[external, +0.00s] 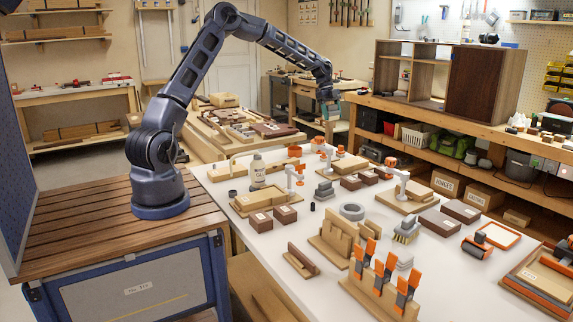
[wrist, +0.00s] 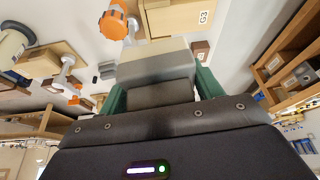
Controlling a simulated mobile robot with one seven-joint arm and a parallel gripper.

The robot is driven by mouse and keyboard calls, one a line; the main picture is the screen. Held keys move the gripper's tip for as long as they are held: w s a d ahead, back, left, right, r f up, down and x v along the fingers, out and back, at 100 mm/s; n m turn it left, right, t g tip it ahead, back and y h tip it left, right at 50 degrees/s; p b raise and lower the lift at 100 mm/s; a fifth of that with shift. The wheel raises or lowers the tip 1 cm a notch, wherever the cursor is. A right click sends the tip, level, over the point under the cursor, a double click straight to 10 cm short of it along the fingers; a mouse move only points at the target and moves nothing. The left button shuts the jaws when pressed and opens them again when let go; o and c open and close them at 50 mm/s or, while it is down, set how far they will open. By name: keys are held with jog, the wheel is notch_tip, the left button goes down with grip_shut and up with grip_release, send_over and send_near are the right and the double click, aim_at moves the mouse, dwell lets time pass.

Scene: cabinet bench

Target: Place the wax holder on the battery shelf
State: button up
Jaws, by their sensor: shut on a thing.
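My gripper (external: 330,108) is at the end of my outstretched arm, raised over the far end of the white table and left of the cabinet bench. In the wrist view, the green fingers of my gripper (wrist: 160,88) are shut on a grey block with a paler top, probably the wax holder (wrist: 157,66). It is held clear of the surfaces below. An open wooden cabinet (external: 425,60) with shelf compartments and a dark door stands on the bench at the right. I cannot tell which compartment is the battery shelf.
The white table (external: 335,290) is crowded with wooden blocks, orange clamps (external: 383,265) and a glue bottle (external: 257,171). The wooden bench top (external: 440,117) holds small items at its right end; its front strip before the cabinet looks clear. Bins and boxes fill the shelf below.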

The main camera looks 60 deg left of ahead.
jog(key=s+a, duration=0.6)
jog(key=a, duration=0.7)
jog(key=s+a, duration=0.7)
jog(key=a, duration=0.7)
jog(key=s+a, duration=0.6)
jog(key=a, duration=0.7)
jog(key=s+a, duration=0.7)
jog(key=s, duration=0.5)
jog(key=s+a+r+m, duration=0.1)
jog(key=s+a, duration=0.7)
jog(key=s, duration=0.3)
jog(key=s+a, duration=0.7)
jog(key=s, duration=0.5)
jog(key=f, duration=4)
jog(key=shift+w+d+f, duration=0.1)
jog(key=shift+w+d, duration=0.05)
jog(key=shift+w, duration=0.2)
jog(key=shift+f, duration=0.1)
jog(key=o, duration=1.1)
jog(key=v, duration=1.2)
jog(key=shift+w, duration=0.2)
